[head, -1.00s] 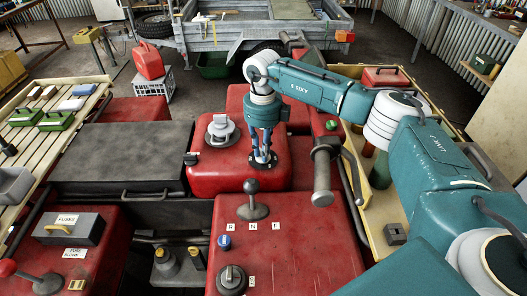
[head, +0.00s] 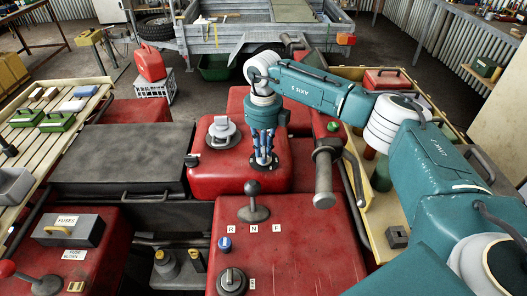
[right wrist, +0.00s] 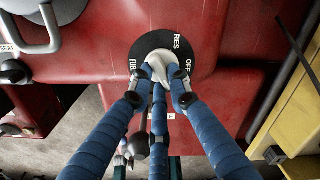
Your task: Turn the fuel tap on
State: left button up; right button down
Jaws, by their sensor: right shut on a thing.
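The fuel tap (right wrist: 158,66) is a pale grey knob on a round black plate (right wrist: 147,43) on the red tank. White labels on the plate read FUEL at left, RES at the upper right and OFF at right. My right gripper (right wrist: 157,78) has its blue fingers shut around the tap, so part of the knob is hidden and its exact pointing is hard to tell. In the head view my right gripper (head: 263,160) reaches down onto the red tank (head: 212,178), and its fingers cover the tap. My left gripper is out of view.
A grey filler cap (head: 221,132) sits left of my gripper on the tank. A gear lever (head: 253,205) stands in front, and a dark handlebar grip (head: 324,180) is close on the right. A blue knob (head: 225,244) and a key switch (head: 231,281) are nearer.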

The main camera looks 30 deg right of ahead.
jog(key=c, duration=1.6)
grip_release()
jog(key=shift+c, duration=0.2)
notch_tip(320, 180, up, 12)
jog(key=shift+r, duration=0.1)
